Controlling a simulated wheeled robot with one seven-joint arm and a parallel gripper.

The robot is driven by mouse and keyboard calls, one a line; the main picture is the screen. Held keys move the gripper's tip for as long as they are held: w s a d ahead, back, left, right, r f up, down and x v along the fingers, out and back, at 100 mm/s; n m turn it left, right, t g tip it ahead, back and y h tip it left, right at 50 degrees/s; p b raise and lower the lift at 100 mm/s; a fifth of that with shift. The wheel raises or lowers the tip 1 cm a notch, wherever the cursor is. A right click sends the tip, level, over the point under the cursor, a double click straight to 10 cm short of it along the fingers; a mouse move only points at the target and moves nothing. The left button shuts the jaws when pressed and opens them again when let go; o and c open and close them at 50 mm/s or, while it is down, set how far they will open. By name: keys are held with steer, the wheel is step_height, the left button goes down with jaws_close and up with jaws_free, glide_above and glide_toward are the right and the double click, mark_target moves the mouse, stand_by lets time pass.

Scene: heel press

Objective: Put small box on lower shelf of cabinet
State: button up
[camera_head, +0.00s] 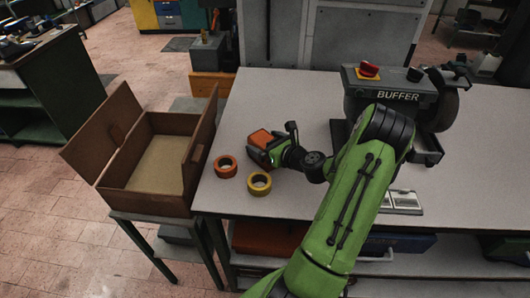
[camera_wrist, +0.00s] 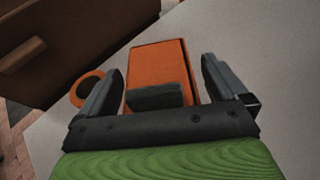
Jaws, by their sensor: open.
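A small orange box (camera_head: 260,138) lies on the grey worktable, left of the buffer machine. In the wrist view the box (camera_wrist: 157,62) lies between and beyond my two fingers. My gripper (camera_head: 272,146) is open at the box, with one finger on each side and gaps to both. Whether the fingers are low enough to flank its sides cannot be told. A dark green cabinet (camera_head: 62,85) with open shelves stands at the far left; its lower shelf (camera_head: 35,132) shows partly.
An orange tape roll (camera_head: 225,167) and a yellow one (camera_head: 259,184) lie close to the gripper. An open brown carton (camera_head: 150,192) stands left of the worktable (camera_head: 300,92). The buffer (camera_head: 392,92) stands right, near my arm. Tiled floor separates carton and cabinet.

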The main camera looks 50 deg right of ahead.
steer(key=shift+w+f, duration=0.1)
steer(key=shift+w, duration=0.2)
steer(key=shift+s, duration=0.1)
steer(key=shift+c, duration=0.2)
steer(key=c, duration=1.1)
step_height(320, 180, up, 10)
steer(key=p, duration=0.2)
steer(key=shift+p, duration=0.35)
